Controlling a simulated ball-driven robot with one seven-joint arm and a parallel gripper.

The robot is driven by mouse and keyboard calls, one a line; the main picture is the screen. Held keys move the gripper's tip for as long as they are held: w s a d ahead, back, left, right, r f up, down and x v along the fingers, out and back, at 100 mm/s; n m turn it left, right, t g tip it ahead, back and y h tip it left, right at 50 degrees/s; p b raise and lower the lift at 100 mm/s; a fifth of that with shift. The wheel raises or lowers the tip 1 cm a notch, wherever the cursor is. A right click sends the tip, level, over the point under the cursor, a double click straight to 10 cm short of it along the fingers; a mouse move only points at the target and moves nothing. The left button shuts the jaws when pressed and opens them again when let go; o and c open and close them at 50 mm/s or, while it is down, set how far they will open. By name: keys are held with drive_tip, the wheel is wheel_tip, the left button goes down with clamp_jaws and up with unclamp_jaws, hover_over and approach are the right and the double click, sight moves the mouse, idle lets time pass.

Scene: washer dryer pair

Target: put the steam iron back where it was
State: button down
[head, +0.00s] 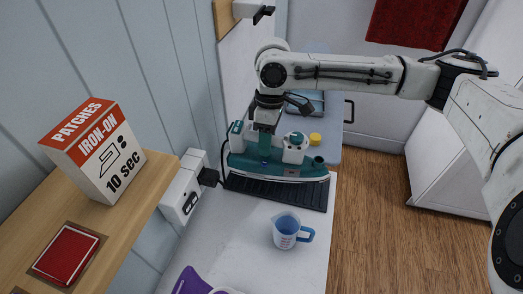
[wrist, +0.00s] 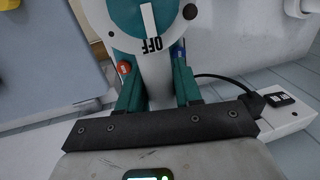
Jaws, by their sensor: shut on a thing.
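The steam iron (head: 270,170) is teal and white, with its flat sole facing down. My gripper (head: 266,140) is shut on its upper part, and the iron hangs roughly level over the ribbed black mat (head: 290,194). I cannot tell if the sole touches the mat. The iron's sole and the rest of the mat are hidden there.
A blue measuring jug (head: 286,232) stands on the white counter (head: 255,255) in front of the mat. A power strip (head: 184,190) with a black plug is at the left wall. A patches box (head: 97,150) stands on the wooden shelf (head: 135,215). A yellow item (head: 315,138) lies behind the iron.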

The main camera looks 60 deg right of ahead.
drive_tip(key=shift+w+a+f, duration=0.4)
drive_tip(key=shift+w+f, duration=0.15)
drive_tip(key=shift+f, duration=1.7)
drive_tip(key=c, duration=0.8)
unclamp_jaws()
drive_tip(key=shift+f, duration=0.2)
drive_tip(key=shift+o, duration=0.2)
drive_tip(key=shift+r, duration=0.1)
wheel_tip(320, 180, up, 12)
drive_tip(key=d, duration=0.2)
drive_tip(key=shift+w+b, duration=0.35)
drive_tip(key=shift+w, duration=0.05)
drive_tip(key=shift+d, duration=0.1)
